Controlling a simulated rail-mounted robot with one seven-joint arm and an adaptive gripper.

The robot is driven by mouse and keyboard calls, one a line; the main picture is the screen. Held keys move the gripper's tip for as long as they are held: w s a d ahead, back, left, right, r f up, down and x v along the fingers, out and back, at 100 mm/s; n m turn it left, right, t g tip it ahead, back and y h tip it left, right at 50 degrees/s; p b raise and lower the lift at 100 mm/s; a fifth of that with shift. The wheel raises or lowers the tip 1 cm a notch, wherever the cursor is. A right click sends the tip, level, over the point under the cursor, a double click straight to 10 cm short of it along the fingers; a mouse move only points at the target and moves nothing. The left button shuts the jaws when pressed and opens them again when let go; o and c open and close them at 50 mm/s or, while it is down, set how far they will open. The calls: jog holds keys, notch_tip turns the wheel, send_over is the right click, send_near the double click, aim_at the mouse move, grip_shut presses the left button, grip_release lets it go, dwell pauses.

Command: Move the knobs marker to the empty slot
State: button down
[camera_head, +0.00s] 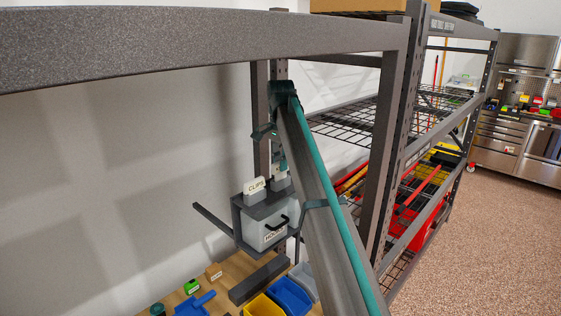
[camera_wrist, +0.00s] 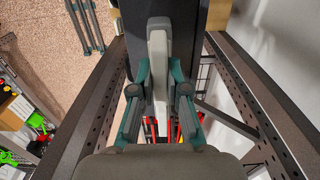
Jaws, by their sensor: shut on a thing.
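In the head view, my gripper (camera_head: 280,160) points down over a dark cabinet (camera_head: 240,220). It is shut on a pale grey marker (camera_head: 281,184), taken as the knobs marker, just above or at the cabinet's top. I cannot tell whether they touch. In the wrist view, my gripper (camera_wrist: 158,78) has its teal fingers on both sides of the pale marker (camera_wrist: 158,38), over a dark surface. The lettering on the held marker does not show. A marker reading CLIPS (camera_head: 254,187) stands on the cabinet top to the left. The empty slot cannot be made out.
The cabinet has a pale drawer (camera_head: 268,228) with a black handle and a small label. Blue and yellow bins (camera_head: 290,296) and small tagged items lie on the wooden shelf below. A steel beam (camera_head: 200,42) crosses above; rack posts (camera_head: 385,150) stand to the right.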

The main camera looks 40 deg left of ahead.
jog(key=shift+f, duration=1.1)
jog(key=c, duration=1.1)
grip_release()
jog(key=shift+r, duration=0.15)
notch_tip(320, 180, up, 7)
jog(key=shift+r, duration=0.15)
